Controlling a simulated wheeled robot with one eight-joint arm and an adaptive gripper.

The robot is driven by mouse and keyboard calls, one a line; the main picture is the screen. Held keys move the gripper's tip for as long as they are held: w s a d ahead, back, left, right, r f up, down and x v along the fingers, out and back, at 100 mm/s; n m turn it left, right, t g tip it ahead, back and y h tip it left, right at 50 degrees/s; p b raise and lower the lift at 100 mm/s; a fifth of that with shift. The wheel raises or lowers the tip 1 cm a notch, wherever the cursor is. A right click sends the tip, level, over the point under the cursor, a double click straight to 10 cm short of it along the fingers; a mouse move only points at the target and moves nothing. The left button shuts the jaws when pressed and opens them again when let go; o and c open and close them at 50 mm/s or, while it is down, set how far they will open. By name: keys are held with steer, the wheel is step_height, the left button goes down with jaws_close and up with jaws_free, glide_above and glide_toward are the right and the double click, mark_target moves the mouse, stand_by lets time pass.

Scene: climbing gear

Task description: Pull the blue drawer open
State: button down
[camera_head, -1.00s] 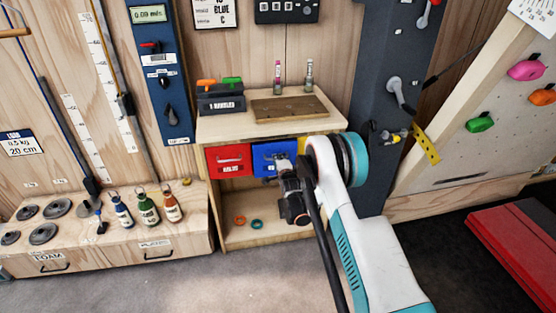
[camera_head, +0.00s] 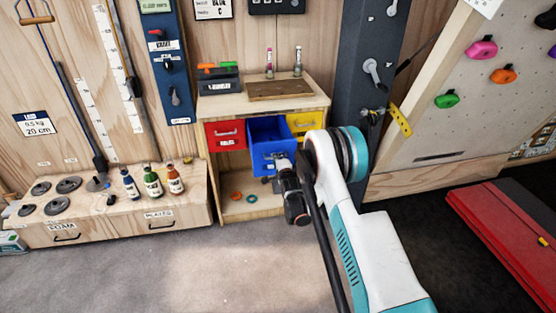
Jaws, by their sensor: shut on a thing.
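The blue drawer (camera_head: 266,134) stands pulled out from the small wooden cabinet (camera_head: 240,210), between a red and a yellow drawer. Its open top shows, and its inside looks empty from here. My gripper (camera_head: 279,162) is at the drawer's front and is shut on its handle. The handle itself is mostly hidden by my gripper. My white and teal arm reaches in from the lower right.
The red drawer (camera_head: 225,143) and the yellow drawer (camera_head: 304,122) are shut. A wooden board (camera_head: 281,90) and two small tubes are on the cabinet top. Bottles (camera_head: 152,181) stand on a low bench at left. The grey floor (camera_head: 200,270) in front is clear.

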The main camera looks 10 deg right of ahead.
steer(key=shift+s, duration=0.25)
steer(key=c, duration=1.7)
jaws_free()
steer(key=v, duration=0.7)
steer(key=shift+s, duration=0.2)
